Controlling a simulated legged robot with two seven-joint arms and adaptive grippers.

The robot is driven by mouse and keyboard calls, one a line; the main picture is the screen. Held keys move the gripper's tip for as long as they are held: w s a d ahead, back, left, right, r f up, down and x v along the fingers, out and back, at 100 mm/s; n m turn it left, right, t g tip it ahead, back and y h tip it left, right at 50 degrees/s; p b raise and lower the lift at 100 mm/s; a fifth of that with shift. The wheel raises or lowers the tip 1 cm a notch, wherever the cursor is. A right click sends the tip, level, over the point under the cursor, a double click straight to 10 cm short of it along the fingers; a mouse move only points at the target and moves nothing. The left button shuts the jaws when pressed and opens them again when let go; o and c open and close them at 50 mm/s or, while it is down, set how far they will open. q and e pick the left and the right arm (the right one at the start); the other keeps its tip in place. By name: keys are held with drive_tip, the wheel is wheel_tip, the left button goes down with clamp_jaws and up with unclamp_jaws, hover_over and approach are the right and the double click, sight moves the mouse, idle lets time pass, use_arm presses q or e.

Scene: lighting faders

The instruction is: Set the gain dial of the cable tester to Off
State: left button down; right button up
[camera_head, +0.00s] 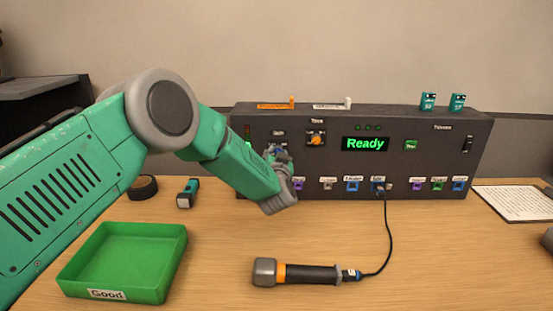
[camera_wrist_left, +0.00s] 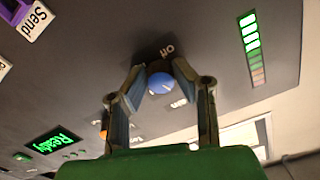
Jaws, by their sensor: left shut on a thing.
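The cable tester (camera_head: 415,160) is a dark panel box standing at the back of the table, its display reading "Ready". Its gain dial is a blue knob (camera_wrist_left: 160,84), seen in the wrist view with the word "Off" printed beside it. My left gripper (camera_head: 281,156) is at the left part of the panel and largely hides the dial in the head view. In the wrist view its two fingers (camera_wrist_left: 159,72) are shut on the blue knob, one on each side. I cannot tell which mark the knob points to. My right gripper is not in view.
An orange dial (camera_head: 316,139) sits right of my gripper, above a row of coloured jacks. A cable (camera_head: 388,235) links one jack to a microphone (camera_head: 310,274) on the table. A green tray (camera_head: 165,262) is front left. Teal blocks (camera_head: 457,102) stand on the tester.

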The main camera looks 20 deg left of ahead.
use_arm(q)
drive_tip(key=n+b, duration=1.2)
drive_tip(key=n, duration=1)
drive_tip(key=shift+d+f, duration=0.1)
idle(0.4)
drive_tip(key=c, duration=1.3)
unclamp_jaws()
drive_tip(key=shift+s, duration=0.1)
drive_tip(key=shift+a, duration=0.2)
